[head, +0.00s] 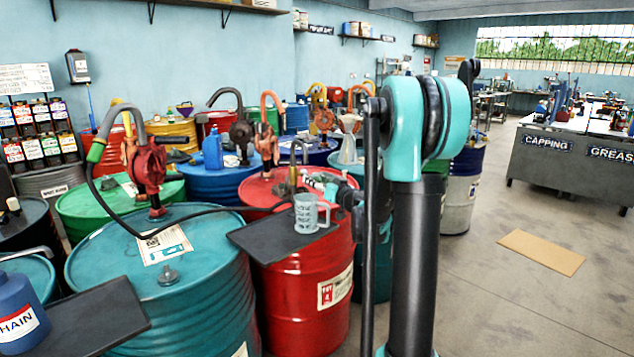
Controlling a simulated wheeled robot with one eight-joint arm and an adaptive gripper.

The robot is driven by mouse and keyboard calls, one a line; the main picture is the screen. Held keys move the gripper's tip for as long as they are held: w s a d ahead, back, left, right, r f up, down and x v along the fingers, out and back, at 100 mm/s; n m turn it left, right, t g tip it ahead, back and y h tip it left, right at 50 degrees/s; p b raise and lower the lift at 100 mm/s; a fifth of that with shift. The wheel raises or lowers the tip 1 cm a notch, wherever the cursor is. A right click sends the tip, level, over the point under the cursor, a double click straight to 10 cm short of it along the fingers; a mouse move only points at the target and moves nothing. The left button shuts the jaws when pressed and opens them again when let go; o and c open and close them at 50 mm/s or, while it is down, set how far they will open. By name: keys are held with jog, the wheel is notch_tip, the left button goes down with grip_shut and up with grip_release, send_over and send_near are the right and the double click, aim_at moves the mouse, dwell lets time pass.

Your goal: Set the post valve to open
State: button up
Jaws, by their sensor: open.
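A thin post with a hooked top (293,160) stands behind the red drum's black shelf, beside a clear measuring mug (308,213). It may be the post valve; its handle and setting are too small to tell. My gripper (312,182) is small in the head view, just right of the post and above the mug, pointing left. It looks open with nothing clearly held. Whether its fingers touch or surround part of the post cannot be told. My arm's upright link hides part of the area to its right.
The mug stands on a black shelf (262,238) at the red drum (305,300). A teal drum (130,285) carries a red hand pump (148,165) with a black hose sagging towards the post. More drums and pumps crowd behind. Open floor (500,300) lies at right.

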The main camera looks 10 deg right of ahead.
grip_shut()
dwell(0.5)
